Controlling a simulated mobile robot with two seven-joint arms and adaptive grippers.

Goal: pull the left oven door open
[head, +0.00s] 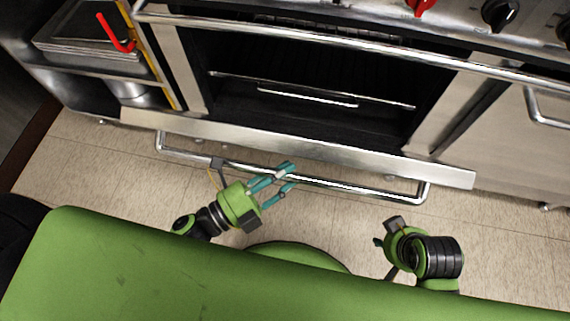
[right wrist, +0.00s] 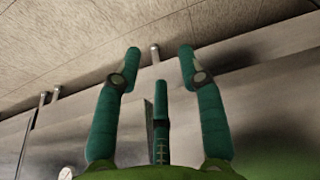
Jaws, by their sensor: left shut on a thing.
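The oven door (head: 300,143) is tilted down toward me, its steel edge low in the head view. A dark oven interior shows above it. The door's handle (head: 360,189) is a long steel bar on the near side of that edge. My left gripper (head: 288,178) has its teal fingers on either side of the bar, near its middle, and is shut on it. My right gripper stands apart from the handle, to its lower right. In the right wrist view my right gripper (right wrist: 160,52) has its fingers spread, with nothing held between them.
A steel rail (head: 350,42) runs across the range above the oven, below red and black knobs (head: 500,14). Shelves with stacked trays (head: 90,40) stand at the left. A steel cabinet front (head: 520,140) is at the right. Tiled floor (head: 500,240) is clear at the lower right.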

